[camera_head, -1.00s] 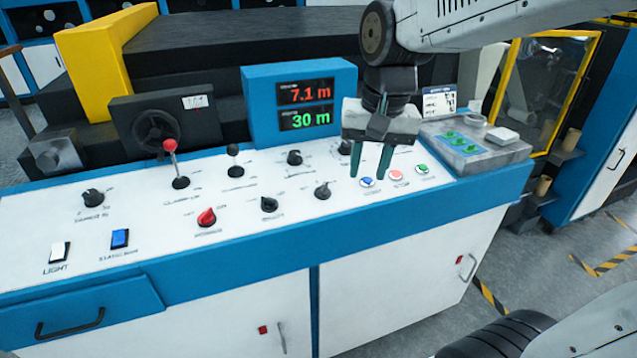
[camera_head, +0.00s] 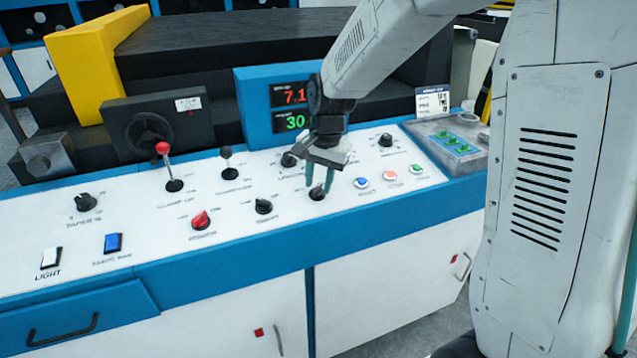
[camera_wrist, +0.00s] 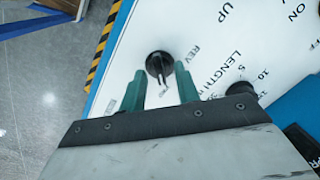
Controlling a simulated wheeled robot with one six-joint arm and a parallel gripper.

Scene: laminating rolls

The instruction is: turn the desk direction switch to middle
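The direction switch is a black rotary knob (camera_head: 317,194) on the white desk panel. In the wrist view the knob (camera_wrist: 158,63) has "REV" printed beside it; its pointer's exact setting is hard to read. My gripper (camera_head: 319,186) is directly above the knob, pointing down. In the wrist view the two green fingers (camera_wrist: 161,72) are apart, one on each side of the knob's lower part. I cannot tell whether they touch it. In the head view the fingers partly cover the knob.
A black knob (camera_head: 264,206) and a red knob (camera_head: 201,220) sit to the left. Blue (camera_head: 361,182), red (camera_head: 390,176) and green (camera_head: 416,169) buttons are close on the right. Another knob (camera_head: 289,159) is behind. A display (camera_head: 290,108) stands at the back, partly covered by my arm.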

